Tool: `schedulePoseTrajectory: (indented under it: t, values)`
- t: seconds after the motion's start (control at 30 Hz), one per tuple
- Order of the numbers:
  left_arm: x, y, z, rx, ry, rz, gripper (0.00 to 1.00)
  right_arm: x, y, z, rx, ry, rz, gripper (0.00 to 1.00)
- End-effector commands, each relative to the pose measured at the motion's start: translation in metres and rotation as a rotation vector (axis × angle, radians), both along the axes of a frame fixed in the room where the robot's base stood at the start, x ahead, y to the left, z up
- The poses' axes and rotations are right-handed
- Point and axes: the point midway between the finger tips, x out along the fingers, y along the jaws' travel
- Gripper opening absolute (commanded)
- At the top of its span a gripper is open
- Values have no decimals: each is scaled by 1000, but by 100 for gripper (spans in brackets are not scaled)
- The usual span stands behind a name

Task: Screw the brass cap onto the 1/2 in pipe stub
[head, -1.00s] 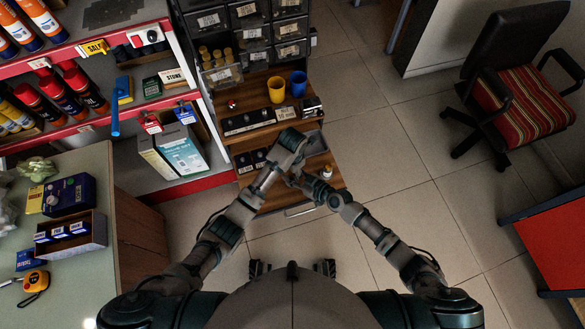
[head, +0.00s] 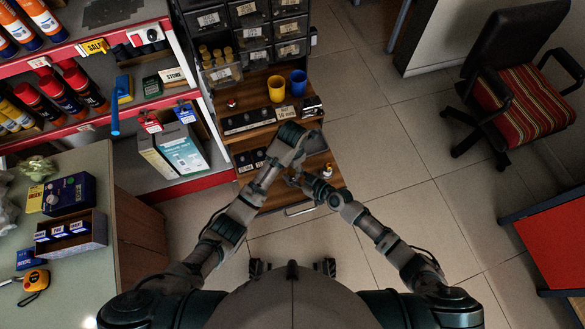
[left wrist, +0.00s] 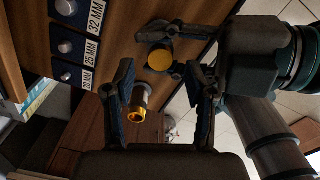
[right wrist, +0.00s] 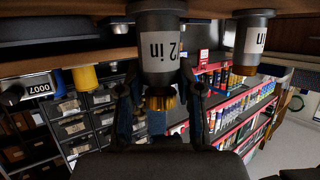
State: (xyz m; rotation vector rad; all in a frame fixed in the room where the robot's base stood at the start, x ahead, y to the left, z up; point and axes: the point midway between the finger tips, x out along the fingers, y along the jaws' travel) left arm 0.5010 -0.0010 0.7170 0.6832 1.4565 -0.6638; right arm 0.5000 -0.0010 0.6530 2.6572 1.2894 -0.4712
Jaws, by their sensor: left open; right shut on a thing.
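The brass cap (right wrist: 161,98) is a ribbed ring in the right wrist view, just under the grey pipe stub (right wrist: 158,45) whose label reads "2 in" in part. My right gripper (right wrist: 156,84) is shut on the cap from both sides. Whether the cap touches the stub or its thread has caught is hidden. In the left wrist view, the cap's round yellow face (left wrist: 160,60) shows beside the right gripper's fingers. My left gripper (left wrist: 162,72) is open, with its fingers wide apart. A second grey stub with a brass end (left wrist: 138,103) appears between them; its depth is unclear.
Another labelled stub (right wrist: 252,42) hangs to the right in the right wrist view. A yellow mug (head: 276,89) and a blue mug (head: 298,83) stand on the wooden rack shelf. A size-labelled panel (left wrist: 66,45) lies close left of my left gripper.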

Motion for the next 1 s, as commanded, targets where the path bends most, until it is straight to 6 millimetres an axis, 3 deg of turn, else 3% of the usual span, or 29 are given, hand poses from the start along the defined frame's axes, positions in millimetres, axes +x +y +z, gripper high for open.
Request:
schedulePoseTrajectory:
  t: [0.13, 0.4, 0.53, 0.87, 1.0]
  values:
    - [0, -1, 15, -1, -1, -1, 55, 1, 0, 2, 2, -3, -1, 0]
    - [0, 0, 17, 1, 1, -1, 55, 1, 0, 2, 2, -3, -1, 0]
    - [0, 0, 17, 1, 1, -1, 84, 1, 1, 2, 2, -3, -1, 0]
    - [0, 0, 16, 1, 1, -1, 84, 1, 1, 2, 2, -3, -1, 0]
    - [0, 1, 7, 2, 2, 0, 84, 1, 1, 2, 2, -3, -1, 0]
